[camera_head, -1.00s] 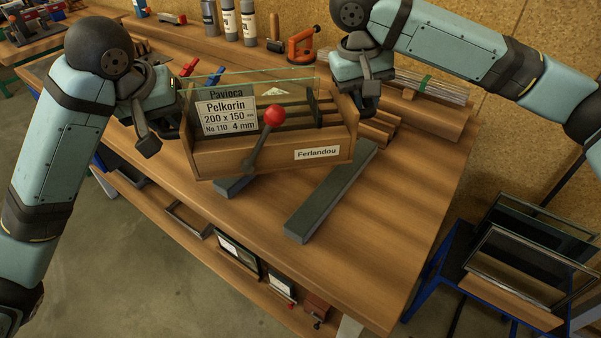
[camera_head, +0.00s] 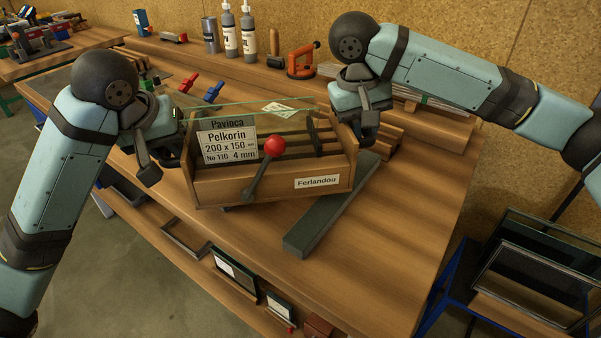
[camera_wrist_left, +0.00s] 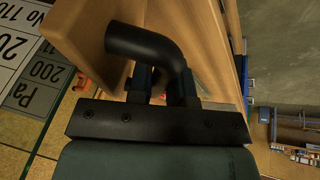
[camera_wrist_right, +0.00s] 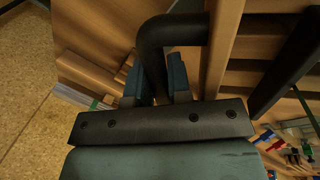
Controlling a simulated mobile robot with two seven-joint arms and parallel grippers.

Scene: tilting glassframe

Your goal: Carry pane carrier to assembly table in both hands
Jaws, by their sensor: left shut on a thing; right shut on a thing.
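The pane carrier (camera_head: 270,190) is a wooden box with a "Ferlandou" label, a "Pelkorin 200 x 150" card, glass panes inside and a red-knobbed lever (camera_head: 274,146) at its front. It hangs over the wooden workbench (camera_head: 400,230). My left gripper (camera_head: 170,155) is shut on the black handle (camera_wrist_left: 150,45) at the carrier's left end. My right gripper (camera_head: 358,125) is shut on the black handle (camera_wrist_right: 160,45) at its right end. Whether the carrier's underside touches anything is hidden in the head view.
A dark green rail (camera_head: 330,210) lies on the bench below the carrier. An orange clamp tool (camera_head: 300,60) and bottles (camera_head: 238,35) stand along the back. A blue stand with framed panes (camera_head: 530,275) is at the right. Another table (camera_head: 50,55) stands at the far left.

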